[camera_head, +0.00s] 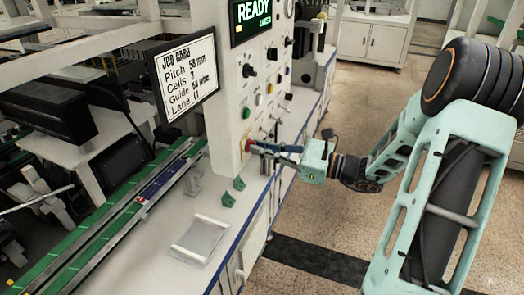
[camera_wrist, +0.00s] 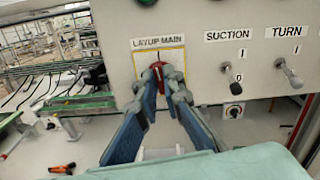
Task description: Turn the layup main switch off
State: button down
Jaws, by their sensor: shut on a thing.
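The layup main switch is a red knob (camera_wrist: 157,66) on a yellow plate, under the label LAYUP MAIN (camera_wrist: 158,42) in the wrist view. In the head view its red and yellow part (camera_head: 248,143) shows low on the panel's side. My gripper (camera_wrist: 161,84) has its two blue fingers reaching forward to the knob, with the grey tips closed around it. In the head view my gripper (camera_head: 259,148) meets the panel from the right. The tips hide most of the knob, so I cannot tell which way it is turned.
A clear tray (camera_head: 199,239) lies on the bench.

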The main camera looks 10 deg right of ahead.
jog(key=n+b, duration=0.5)
jog(key=b, duration=0.1)
jog(key=n+b, duration=0.5)
jog(key=b, duration=0.1)
jog(key=n+b, duration=0.6)
jog(key=shift+s+a+f, duration=0.1)
jog(key=shift+s+f, duration=0.05)
jog(key=shift+f, duration=0.2)
jog(key=shift+r, duration=0.1)
jog(key=c, duration=2.1)
grip_release()
